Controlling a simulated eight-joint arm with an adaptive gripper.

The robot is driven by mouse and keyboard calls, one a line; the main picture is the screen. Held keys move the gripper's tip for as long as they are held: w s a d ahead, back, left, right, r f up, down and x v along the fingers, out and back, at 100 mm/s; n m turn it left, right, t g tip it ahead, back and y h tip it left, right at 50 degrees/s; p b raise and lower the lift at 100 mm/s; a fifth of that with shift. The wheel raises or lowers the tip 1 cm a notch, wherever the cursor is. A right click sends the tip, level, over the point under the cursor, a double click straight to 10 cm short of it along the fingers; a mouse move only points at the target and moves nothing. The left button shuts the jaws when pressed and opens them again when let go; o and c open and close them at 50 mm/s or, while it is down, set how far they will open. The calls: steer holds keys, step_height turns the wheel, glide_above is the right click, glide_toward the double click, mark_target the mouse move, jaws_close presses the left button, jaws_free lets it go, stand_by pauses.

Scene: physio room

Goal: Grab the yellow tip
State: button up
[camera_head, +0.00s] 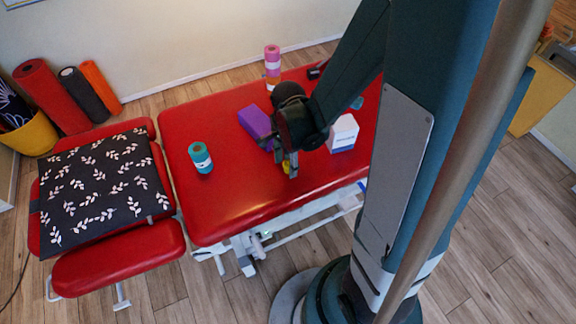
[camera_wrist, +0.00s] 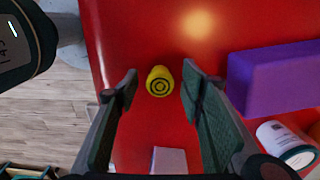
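The yellow tip (camera_wrist: 159,81) is a small yellow piece with dark rings on its end face, on the red treatment table. In the wrist view it lies between my gripper's two fingertips (camera_wrist: 161,86), with a gap on each side. My gripper is open and holds nothing. In the head view my gripper (camera_head: 289,168) points down over the table near its front edge. A small bit of the yellow tip (camera_head: 286,166) shows there beside the fingers; the rest is hidden by them.
A purple block (camera_head: 255,122) lies behind my gripper, and in the wrist view (camera_wrist: 275,80) right of it. A white box (camera_head: 343,133) stands to the right. A teal roll (camera_head: 200,157) stands left, a pink roll (camera_head: 272,62) behind. The red table (camera_head: 235,205) is clear at front left.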

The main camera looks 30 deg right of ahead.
mark_target(288, 163)
steer(key=shift+c, duration=0.3)
steer(key=c, duration=0.8)
steer(key=shift+r, duration=0.2)
steer(key=shift+r+p, duration=1.7)
steer(key=shift+r, duration=3.1)
